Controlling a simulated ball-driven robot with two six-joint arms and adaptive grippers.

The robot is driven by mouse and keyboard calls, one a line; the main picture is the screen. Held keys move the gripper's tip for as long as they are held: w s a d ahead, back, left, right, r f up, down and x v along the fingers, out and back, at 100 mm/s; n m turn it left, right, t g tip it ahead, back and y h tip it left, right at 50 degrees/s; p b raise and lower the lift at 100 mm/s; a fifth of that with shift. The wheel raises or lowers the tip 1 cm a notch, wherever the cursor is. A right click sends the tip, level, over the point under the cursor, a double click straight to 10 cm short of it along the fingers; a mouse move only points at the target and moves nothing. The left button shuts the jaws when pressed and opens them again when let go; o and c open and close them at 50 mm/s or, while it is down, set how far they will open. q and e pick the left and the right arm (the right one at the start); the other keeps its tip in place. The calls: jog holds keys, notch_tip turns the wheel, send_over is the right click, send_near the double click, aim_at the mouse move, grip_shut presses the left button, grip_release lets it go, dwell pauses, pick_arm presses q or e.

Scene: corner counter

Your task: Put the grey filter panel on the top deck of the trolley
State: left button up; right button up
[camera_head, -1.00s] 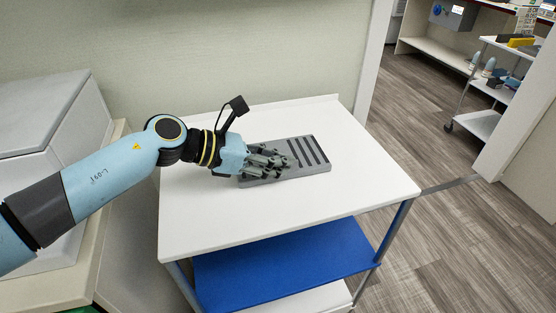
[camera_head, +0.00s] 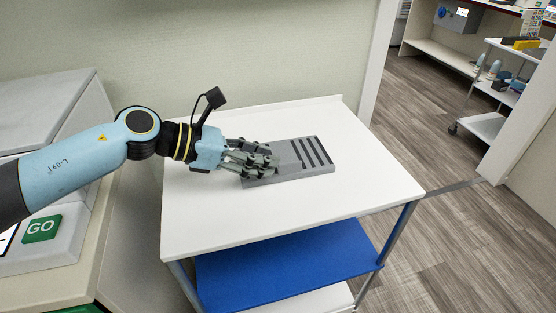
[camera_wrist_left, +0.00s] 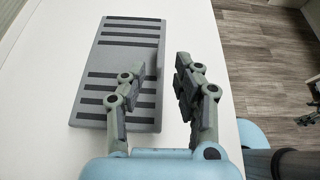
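The grey filter panel (camera_head: 292,158), a flat slab with dark slots, lies on the white top deck (camera_head: 240,220) of the trolley. In the left wrist view the panel (camera_wrist_left: 125,55) lies flat on the white deck (camera_wrist_left: 186,20), left of and partly behind the left finger. My left gripper (camera_head: 268,160) is at the panel's left end in the head view. In the wrist view its fingers (camera_wrist_left: 162,72) are apart with nothing held between them. The fingers hide part of the panel's left end.
A blue lower shelf (camera_head: 290,263) is under the top deck. A grey machine with a green GO label (camera_head: 41,228) stands on a counter at the left. A wall is behind the trolley. The deck is bare in front of the panel.

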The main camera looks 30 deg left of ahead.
pick_arm(q)
jog(key=shift+v, duration=1.45)
